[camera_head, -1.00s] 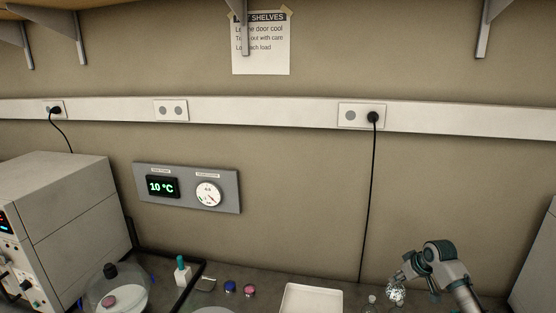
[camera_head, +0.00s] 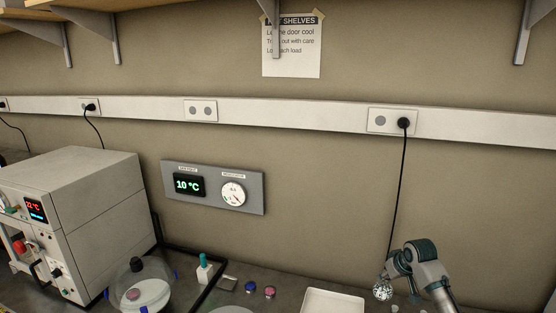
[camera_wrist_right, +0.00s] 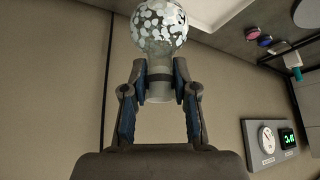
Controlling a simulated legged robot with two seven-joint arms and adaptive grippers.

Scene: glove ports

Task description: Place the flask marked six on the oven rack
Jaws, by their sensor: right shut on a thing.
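A small round flask (camera_head: 382,291) with a white-speckled glassy body hangs at the end of my right gripper (camera_head: 389,279) in the head view, near the bottom right. In the right wrist view, my right gripper (camera_wrist_right: 160,77) is shut on the neck of this flask (camera_wrist_right: 160,24), its two fingers on either side and the round body beyond them. No number can be read on the flask. No oven rack can be made out in either view. My left gripper is not in view.
A boxy grey instrument (camera_head: 90,215) with a red display stands at the left. A domed glass vessel (camera_head: 142,286), a teal-capped bottle (camera_head: 204,272), blue (camera_head: 250,287) and pink (camera_head: 270,292) caps and a white tray (camera_head: 333,301) lie along the bench. A cord (camera_head: 398,185) hangs behind my right gripper.

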